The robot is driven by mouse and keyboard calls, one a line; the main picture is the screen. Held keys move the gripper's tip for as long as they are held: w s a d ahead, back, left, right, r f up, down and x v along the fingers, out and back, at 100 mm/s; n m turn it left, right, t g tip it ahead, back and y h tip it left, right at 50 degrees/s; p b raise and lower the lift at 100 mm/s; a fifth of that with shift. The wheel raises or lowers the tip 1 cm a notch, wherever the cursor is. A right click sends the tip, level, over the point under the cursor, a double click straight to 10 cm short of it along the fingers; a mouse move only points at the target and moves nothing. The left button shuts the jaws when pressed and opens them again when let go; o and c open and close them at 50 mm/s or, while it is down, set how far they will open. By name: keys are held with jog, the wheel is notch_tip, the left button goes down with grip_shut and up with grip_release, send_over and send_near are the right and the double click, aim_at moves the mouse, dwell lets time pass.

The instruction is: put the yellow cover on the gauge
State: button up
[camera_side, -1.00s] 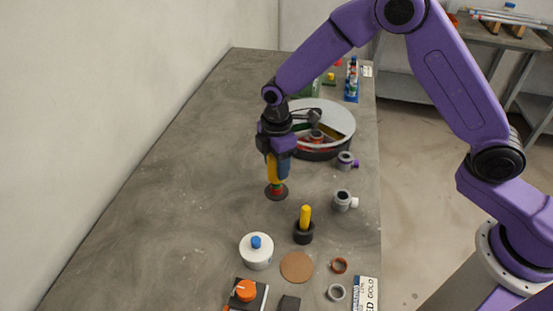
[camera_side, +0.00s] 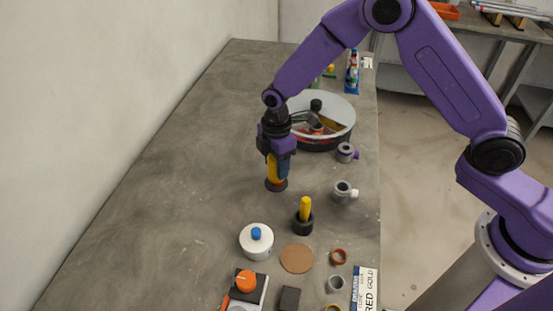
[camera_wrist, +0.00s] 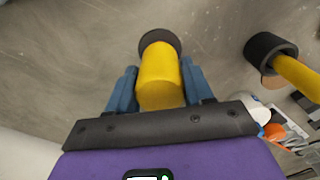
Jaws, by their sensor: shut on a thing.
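My gripper (camera_side: 279,163) points down at the middle of the table, its blue fingers shut on the yellow cover (camera_side: 273,171). The cover is an upright yellow cylinder. Its lower end is at a dark round base (camera_side: 276,186), which I take to be the gauge's foot. No red of the gauge shows between them now. In the wrist view the yellow cover (camera_wrist: 160,82) sits between both fingers, with the dark base (camera_wrist: 157,39) at its far end. Whether the cover is fully seated I cannot tell.
A black cup (camera_side: 303,226) holding a yellow rod (camera_side: 305,208) stands to the right and nearer the camera. A white lidded pot (camera_side: 257,243) and a brown disc (camera_side: 297,258) lie nearer. A large round tray (camera_side: 346,112) stands behind. The table at left is clear.

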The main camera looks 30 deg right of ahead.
jog(key=shift+f, duration=1)
jog(key=o, duration=1.3)
jog(key=shift+c, duration=0.2)
jog(key=shift+r, duration=0.1)
jog(key=shift+r, duration=0.6)
